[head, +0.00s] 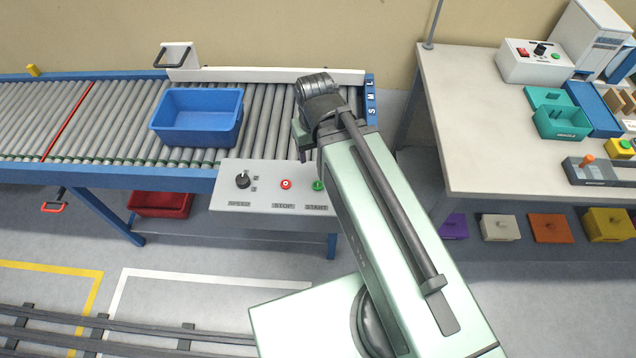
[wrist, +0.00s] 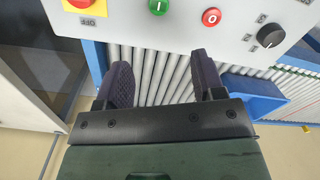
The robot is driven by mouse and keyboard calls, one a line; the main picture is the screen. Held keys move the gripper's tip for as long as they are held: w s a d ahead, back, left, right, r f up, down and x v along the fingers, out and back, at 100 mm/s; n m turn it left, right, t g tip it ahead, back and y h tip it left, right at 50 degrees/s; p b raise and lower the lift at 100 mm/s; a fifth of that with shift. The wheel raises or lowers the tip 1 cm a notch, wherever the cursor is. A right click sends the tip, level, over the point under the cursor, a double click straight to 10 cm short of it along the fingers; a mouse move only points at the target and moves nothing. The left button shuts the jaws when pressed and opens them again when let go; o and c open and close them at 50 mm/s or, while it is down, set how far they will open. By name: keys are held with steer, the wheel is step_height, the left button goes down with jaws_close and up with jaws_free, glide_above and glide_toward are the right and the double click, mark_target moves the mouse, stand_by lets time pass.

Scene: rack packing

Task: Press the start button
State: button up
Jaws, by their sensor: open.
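The control panel (head: 262,208) is a light grey box at the front edge of the roller conveyor. Its green start button (head: 318,185) is at the panel's right, partly beside my arm. In the wrist view the start button (wrist: 158,6) shows a white "I" mark and is cut by the top edge. The red stop button (wrist: 211,17) is beside it. My gripper (wrist: 160,72) is open and empty over the rollers, its fingers pointing toward the panel but apart from it in the picture. In the head view my gripper (head: 302,135) is largely hidden behind my wrist.
The panel also carries a black speed knob (head: 242,180) and, in the wrist view, a red-and-yellow button (wrist: 80,4). A blue bin (head: 198,118) stands on the rollers, left of my gripper. A worktable (head: 460,120) with several containers is at the right.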

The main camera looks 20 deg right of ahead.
jaws_close()
stand_by(1.5)
